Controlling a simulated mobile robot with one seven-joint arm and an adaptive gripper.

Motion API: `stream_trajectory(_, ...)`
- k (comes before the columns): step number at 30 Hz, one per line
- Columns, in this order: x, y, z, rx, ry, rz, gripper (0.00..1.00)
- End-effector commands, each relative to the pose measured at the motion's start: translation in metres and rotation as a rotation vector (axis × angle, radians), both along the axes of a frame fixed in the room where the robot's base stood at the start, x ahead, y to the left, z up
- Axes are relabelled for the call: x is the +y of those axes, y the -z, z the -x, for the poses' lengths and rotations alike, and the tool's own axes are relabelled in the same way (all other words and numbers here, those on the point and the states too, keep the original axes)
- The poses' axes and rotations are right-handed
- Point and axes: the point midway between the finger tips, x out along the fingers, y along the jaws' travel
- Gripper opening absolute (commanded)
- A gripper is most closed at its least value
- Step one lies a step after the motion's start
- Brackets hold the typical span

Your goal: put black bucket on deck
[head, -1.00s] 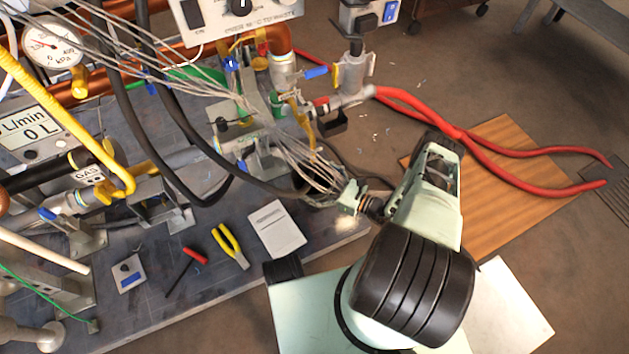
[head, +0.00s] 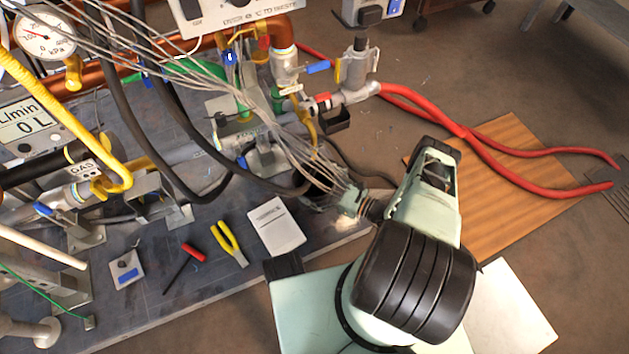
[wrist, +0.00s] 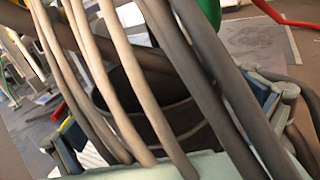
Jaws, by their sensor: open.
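A dark round container that looks like the black bucket (wrist: 170,90) shows in the wrist view behind several cables. My gripper (wrist: 165,115) is open, with one finger on each side of it in the picture; whether they touch it cannot be told. In the head view the bucket (head: 321,172) is mostly hidden by the cables and my gripper (head: 330,196), near the deck's right end. The dark grey deck (head: 215,275) carries the pipework.
Loose grey cables (head: 285,140) run across my gripper. A white booklet (head: 276,227), yellow-handled pliers (head: 231,244) and a red-handled screwdriver (head: 190,257) lie on the deck's front. Red hoses (head: 480,150) cross a wooden board (head: 500,215) on the floor.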

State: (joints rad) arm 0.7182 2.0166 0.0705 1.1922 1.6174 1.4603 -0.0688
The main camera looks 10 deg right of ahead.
Motion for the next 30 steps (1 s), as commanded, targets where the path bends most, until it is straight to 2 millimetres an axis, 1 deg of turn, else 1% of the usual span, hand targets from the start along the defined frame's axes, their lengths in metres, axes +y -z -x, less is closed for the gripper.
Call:
stream_trajectory(2,-0.001,-0.003,0.001,0.001,0.0,0.001,1.0)
stream_trajectory(5,-0.014,-0.005,0.012,0.001,0.004,0.001,1.0)
stream_trajectory(12,-0.052,-0.007,0.05,0.001,0.005,0.002,1.0)
stream_trajectory(18,-0.075,-0.008,0.075,0.001,0.003,0.001,1.0)
stream_trajectory(24,-0.084,-0.008,0.084,0.0,0.001,0.0,1.0)
stream_trajectory(30,-0.085,-0.008,0.085,0.0,0.0,0.0,1.0)
